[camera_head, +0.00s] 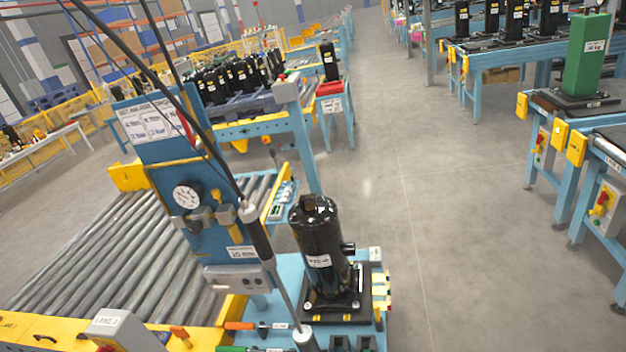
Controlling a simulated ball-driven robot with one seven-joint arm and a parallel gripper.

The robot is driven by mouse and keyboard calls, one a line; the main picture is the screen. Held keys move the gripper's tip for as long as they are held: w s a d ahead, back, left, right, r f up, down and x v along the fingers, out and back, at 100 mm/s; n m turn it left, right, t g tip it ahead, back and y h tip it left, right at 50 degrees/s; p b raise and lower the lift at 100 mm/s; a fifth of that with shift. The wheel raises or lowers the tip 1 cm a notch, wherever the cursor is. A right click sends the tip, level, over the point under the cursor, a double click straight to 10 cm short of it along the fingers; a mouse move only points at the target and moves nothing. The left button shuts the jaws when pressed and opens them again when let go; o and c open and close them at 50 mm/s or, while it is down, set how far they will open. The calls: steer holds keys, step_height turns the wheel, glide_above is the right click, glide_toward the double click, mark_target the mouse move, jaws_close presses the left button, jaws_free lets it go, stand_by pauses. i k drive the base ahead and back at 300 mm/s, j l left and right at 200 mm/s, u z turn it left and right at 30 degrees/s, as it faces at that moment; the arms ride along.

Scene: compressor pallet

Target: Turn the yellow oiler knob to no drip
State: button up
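A blue upright panel (170,165) stands left of centre beside the roller conveyor. It carries a round white pressure gauge (186,196) and a row of small grey air fittings (204,216) just below and right of the gauge. A small yellow knob-like part (215,194) sits on top of these fittings; it is too small to tell its setting. My gripper is not in view.
A black compressor (319,245) stands on a blue bench right of the panel. Black hoses cross in front of the panel. The roller conveyor (130,250) fills the lower left. Open grey floor (430,210) lies to the right, with blue benches beyond.

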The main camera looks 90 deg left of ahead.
mark_target(216, 193)
steer(key=u, duration=2.95)
